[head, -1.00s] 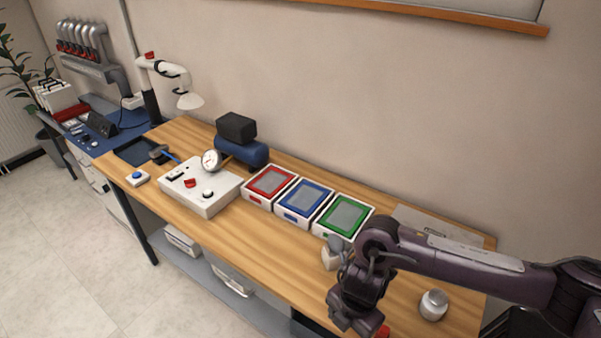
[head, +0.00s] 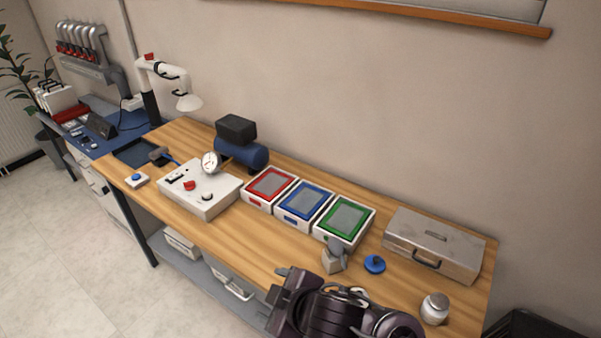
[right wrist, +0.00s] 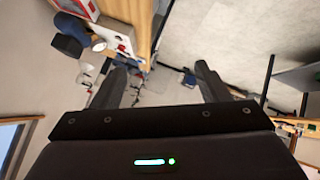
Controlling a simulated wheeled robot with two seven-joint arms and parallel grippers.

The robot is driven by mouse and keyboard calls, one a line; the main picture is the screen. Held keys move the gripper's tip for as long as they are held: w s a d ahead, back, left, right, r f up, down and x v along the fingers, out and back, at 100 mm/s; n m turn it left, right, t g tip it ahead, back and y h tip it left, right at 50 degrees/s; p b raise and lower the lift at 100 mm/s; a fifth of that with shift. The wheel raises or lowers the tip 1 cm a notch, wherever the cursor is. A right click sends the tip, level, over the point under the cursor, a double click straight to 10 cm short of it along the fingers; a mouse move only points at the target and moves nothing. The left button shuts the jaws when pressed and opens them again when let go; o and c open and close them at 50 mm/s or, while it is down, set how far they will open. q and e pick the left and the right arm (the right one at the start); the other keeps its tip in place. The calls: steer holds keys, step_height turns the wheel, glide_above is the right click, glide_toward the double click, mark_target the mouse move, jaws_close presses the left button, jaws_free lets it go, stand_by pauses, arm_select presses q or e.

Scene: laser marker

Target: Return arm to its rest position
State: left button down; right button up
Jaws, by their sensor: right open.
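My right arm (head: 335,312) shows at the bottom of the head view, folded low in front of the workbench's front edge. In the right wrist view my right gripper (right wrist: 163,80) has its two dark fingers spread apart with nothing between them. It points past the bench toward the floor, clear of the objects on the top. My left arm and gripper are not in view.
The wooden workbench (head: 222,228) carries a white control box (head: 208,200), red (head: 270,184), blue (head: 304,201) and green (head: 344,219) trays, a metal case (head: 434,242), a blue knobbed disc (head: 374,264) and a jar (head: 434,308). Open floor (head: 60,250) lies at left.

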steer(key=s+d+f+m+g+h, duration=0.1)
steer(key=s+d+f+m+h, duration=0.2)
steer(key=d, duration=0.5)
steer(key=s+d+f+m+g+h, duration=0.1)
steer(key=s+d+m+g, duration=0.15)
steer(key=d+m, duration=0.45)
steer(key=s+d+f+m+h, duration=0.2)
steer(key=s+d+m, duration=0.15)
steer(key=d, duration=0.55)
step_height(320, 180, down, 37)
steer(key=s+g+b, duration=0.2)
steer(key=b, duration=0.6)
steer(key=s+d+f+b, duration=0.2)
steer(key=s+f+b, duration=0.1)
steer(key=s+f, duration=0.7)
steer(key=s+d+f+n+b, duration=0.1)
steer(key=s+f+b, duration=0.2)
steer(key=s+f, duration=0.7)
step_height(320, 180, down, 6)
steer(key=shift+d+f+g+b, duration=0.1)
steer(key=shift+d+g+b, duration=0.2)
steer(key=shift+d+g, duration=0.15)
